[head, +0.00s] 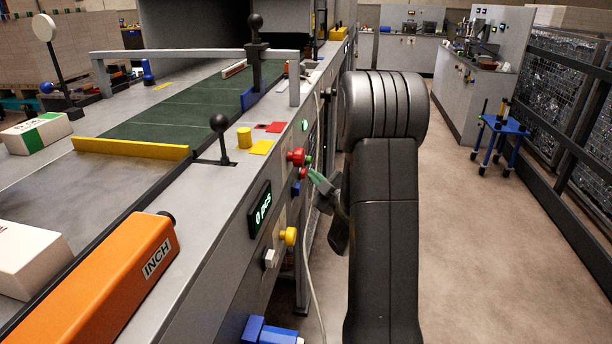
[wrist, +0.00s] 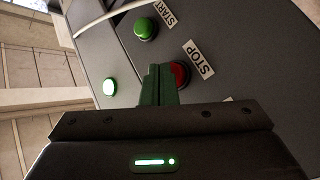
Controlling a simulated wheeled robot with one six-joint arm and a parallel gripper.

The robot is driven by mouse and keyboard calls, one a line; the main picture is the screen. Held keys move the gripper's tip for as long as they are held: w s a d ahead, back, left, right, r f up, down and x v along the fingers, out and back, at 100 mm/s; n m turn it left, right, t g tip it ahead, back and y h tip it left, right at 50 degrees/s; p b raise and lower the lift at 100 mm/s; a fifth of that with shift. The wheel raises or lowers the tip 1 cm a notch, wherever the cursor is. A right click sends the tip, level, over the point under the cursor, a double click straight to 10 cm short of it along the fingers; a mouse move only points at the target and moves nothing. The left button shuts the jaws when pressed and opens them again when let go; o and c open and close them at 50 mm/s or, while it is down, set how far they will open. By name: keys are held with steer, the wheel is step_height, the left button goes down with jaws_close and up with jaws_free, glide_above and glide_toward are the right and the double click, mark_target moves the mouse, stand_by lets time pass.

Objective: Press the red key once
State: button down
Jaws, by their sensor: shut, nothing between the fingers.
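The red key (wrist: 181,74) sits beside a STOP label on the grey panel in the wrist view. My gripper (wrist: 157,70) is shut, its green fingers pressed together with nothing between them. The fingertips overlap the left edge of the red key in that view; I cannot tell whether they touch it. In the head view a small red key (head: 303,173) is on the machine's side panel, just left of the green fingertips of my gripper (head: 314,174). A larger red knob (head: 296,157) stands above it.
A green START key (wrist: 145,28) and a lit pale-green button (wrist: 109,87) are near the red key. On the console, a "0 pcs" display (head: 261,206), a yellow knob (head: 289,236) and a black lever (head: 220,125) stand nearby.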

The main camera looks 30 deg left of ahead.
steer(key=shift+a, duration=0.25)
steer(key=shift+d+b, duration=0.1)
steer(key=shift+b, duration=0.25)
steer(key=shift+w+d+b, duration=0.15)
steer(key=shift+d+b, duration=0.25)
steer(key=shift+d, duration=0.3)
steer(key=d+b, duration=0.1)
steer(key=d, duration=0.1)
steer(key=w+d, duration=0.1)
steer(key=d, duration=0.2)
steer(key=shift+w+b, duration=0.15)
steer(key=shift+b, duration=0.2)
steer(key=shift+a, duration=0.2)
stand_by(0.4)
